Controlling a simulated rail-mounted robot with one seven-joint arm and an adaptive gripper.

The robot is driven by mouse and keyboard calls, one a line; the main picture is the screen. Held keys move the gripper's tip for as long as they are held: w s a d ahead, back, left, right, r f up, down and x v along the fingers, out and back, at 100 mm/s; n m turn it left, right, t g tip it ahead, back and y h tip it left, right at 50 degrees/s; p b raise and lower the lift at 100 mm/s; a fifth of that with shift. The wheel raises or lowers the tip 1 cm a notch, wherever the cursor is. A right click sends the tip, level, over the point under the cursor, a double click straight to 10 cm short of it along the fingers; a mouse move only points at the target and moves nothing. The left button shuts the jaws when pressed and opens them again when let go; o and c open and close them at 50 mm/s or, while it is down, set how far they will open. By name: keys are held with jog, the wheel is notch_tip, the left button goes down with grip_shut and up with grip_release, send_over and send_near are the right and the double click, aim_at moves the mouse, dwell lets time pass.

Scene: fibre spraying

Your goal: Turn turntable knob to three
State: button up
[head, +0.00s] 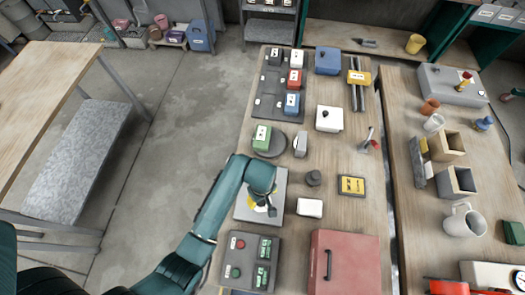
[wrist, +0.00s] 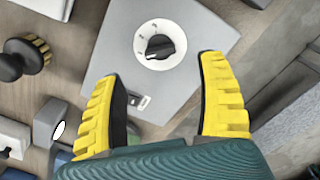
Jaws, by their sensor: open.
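A black knob (wrist: 159,46) sits on a round white dial on a flat grey box (wrist: 112,48) in the wrist view. Small marks ring the knob, too small to read with certainty. In the head view the grey box (head: 281,187) is partly covered by my gripper (head: 262,208), and the knob is hidden. My gripper also shows in the wrist view (wrist: 159,68), with its yellow fingers spread either side of the box's near part and nothing between them. The knob lies beyond the fingertips. A dark round turntable (head: 280,149) carries a green block behind the box.
A control panel (head: 233,257) with buttons and green displays lies in front of the grey box. A white block (head: 310,208) and a red case (head: 359,270) stand to the right. A dark round knurled part (wrist: 35,60) lies left of the box in the wrist view.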

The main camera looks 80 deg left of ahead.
aim_at(262, 202)
notch_tip(262, 202, down, 8)
jog(key=shift+f, duration=0.2)
jog(key=c, duration=1.2)
